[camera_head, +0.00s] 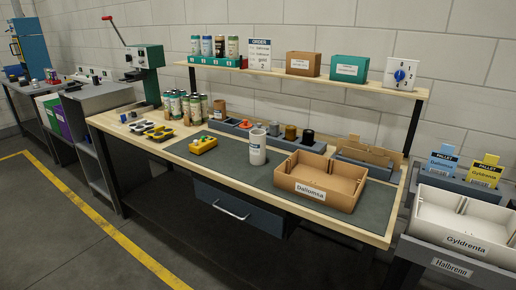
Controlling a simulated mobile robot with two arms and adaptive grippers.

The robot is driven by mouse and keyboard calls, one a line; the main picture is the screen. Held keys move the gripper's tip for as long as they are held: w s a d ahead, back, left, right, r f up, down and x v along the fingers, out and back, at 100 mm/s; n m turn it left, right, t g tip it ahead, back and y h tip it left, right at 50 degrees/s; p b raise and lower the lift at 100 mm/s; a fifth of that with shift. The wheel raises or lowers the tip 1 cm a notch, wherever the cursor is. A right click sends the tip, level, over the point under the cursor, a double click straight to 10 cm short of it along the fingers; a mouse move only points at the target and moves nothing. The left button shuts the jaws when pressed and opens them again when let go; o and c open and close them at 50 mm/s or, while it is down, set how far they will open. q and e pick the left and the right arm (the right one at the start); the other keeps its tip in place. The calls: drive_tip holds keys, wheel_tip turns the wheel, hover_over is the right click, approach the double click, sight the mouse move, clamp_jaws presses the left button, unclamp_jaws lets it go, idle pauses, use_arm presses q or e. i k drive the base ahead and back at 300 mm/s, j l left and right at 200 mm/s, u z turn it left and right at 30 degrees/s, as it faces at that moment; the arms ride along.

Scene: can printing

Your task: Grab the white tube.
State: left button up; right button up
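A white tube (257,150) stands upright on the dark grey mat (215,172) on the workbench, near the middle of the view. It has a small dark label on its front. Neither of my grippers is in view, and nothing is touching the tube.
Behind the tube is a grey holder (230,127) with small coloured items. Several cans (184,108) stand at the back left. A shelf (280,76) runs above the bench. White bins (463,218) stand at the right. The mat in front of the tube is clear.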

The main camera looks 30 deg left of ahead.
sight(257, 137)
drive_tip(key=u, duration=0.7)
